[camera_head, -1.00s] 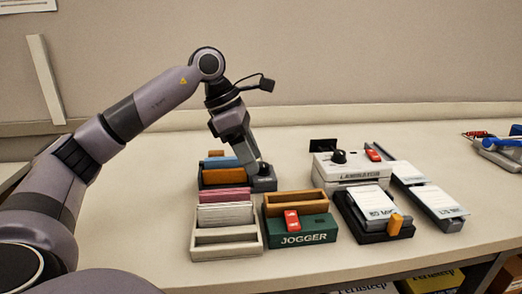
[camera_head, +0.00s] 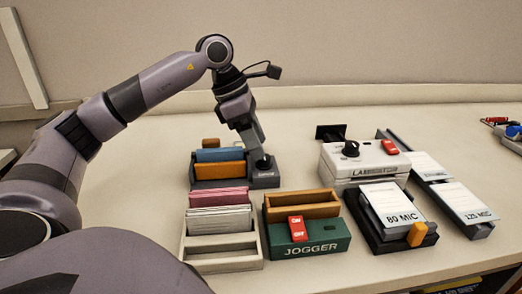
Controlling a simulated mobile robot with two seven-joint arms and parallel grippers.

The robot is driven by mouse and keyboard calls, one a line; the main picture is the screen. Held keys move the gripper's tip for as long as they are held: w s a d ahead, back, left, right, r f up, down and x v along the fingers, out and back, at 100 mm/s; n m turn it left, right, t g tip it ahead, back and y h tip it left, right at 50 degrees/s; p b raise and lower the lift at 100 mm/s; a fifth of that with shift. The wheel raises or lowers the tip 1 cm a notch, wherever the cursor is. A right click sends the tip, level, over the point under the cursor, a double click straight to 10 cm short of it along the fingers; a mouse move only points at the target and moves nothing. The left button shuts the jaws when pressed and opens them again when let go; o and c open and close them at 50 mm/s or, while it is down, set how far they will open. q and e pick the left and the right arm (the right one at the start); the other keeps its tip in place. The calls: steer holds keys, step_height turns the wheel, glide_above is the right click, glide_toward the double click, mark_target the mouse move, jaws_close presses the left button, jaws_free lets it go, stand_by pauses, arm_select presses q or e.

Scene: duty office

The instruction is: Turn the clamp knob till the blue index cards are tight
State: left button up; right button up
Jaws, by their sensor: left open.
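The blue index cards (camera_head: 219,155) stand upright in a dark card holder (camera_head: 233,184), behind an orange block (camera_head: 218,170). The black clamp knob (camera_head: 265,163) sits at the holder's right end. My left gripper (camera_head: 262,152) points down at the knob, its fingers open and right at it. I cannot tell whether the fingers touch the knob. The fingers partly hide the knob and the right end of the holder. My right gripper is not in view.
In front stand a light tray (camera_head: 222,253) with pink and white cards and a green jogger (camera_head: 306,241). A white laminator (camera_head: 366,160) and pouch trays, one marked 80 MIC (camera_head: 380,239), stand to the right. The table left of the holder is clear.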

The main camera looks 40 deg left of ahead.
mark_target(264, 161)
arm_select(q)
steer(key=shift+x, duration=1.6)
steer(key=c, duration=1)
steer(key=shift+c, duration=0.2)
